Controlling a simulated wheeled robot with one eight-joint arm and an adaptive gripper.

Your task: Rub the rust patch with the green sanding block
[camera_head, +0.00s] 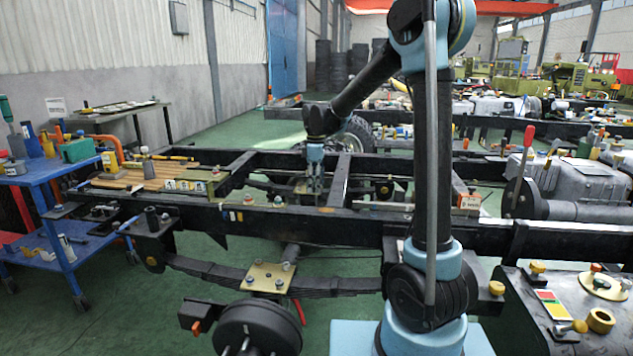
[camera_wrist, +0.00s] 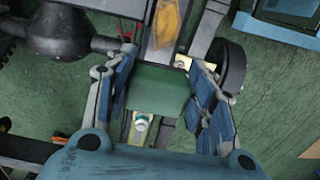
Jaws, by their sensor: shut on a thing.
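The green sanding block (camera_wrist: 158,90) sits between the two blue-padded fingers of my gripper (camera_wrist: 162,64) in the wrist view, and the fingers are shut on it. The rust patch (camera_wrist: 166,24) is an orange-brown area on a dark frame member, just beyond the block at the top of the wrist view. A gap shows between block and patch in that picture; their height difference I cannot tell. In the head view my gripper (camera_head: 314,186) points down over the chassis frame, near the front rail. The block cannot be made out there.
The dark chassis rail (camera_head: 290,222) runs across the head view, with a leaf spring (camera_head: 215,272) and brake drum (camera_head: 257,328) in front. A blue tool cart (camera_head: 50,195) stands left. A grey gearbox (camera_head: 590,182) is right. Wooden slats (camera_head: 130,180) with small parts lie left on the frame.

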